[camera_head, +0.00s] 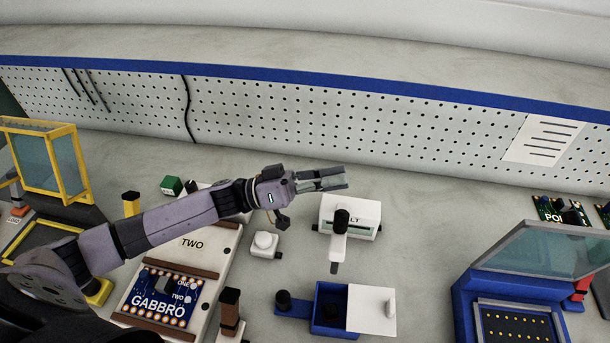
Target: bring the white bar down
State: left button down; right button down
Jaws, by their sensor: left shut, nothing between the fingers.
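My left gripper (338,178) is shut and empty. Its fingertips point right and show just behind the white box and knob, apart from the bar. My right gripper is out of view.
A blue box (324,322) with a white lid (371,308) stands in front. A GABBRO board (150,311) lies on a plate marked TWO, beside my left arm. A blue machine with a glass cover (535,249) is at right. The bench behind my gripper is clear.

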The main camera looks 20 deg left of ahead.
aim_at(340, 226)
pick_arm(q)
jog(key=s+f, duration=0.2)
jog(key=f, duration=0.1)
jog(key=shift+f+p, duration=0.3)
jog(key=shift+s, duration=0.1)
jog(key=s+d+f+m+g+h+b, duration=0.1)
jog(key=s+f+m+g+b, duration=0.2)
jog(key=s+f+m+b, duration=0.2)
jog(key=shift+s+f+m+b, duration=0.15)
jog(key=shift+f+m+b, duration=0.6)
jog(key=shift+m+b, duration=0.75)
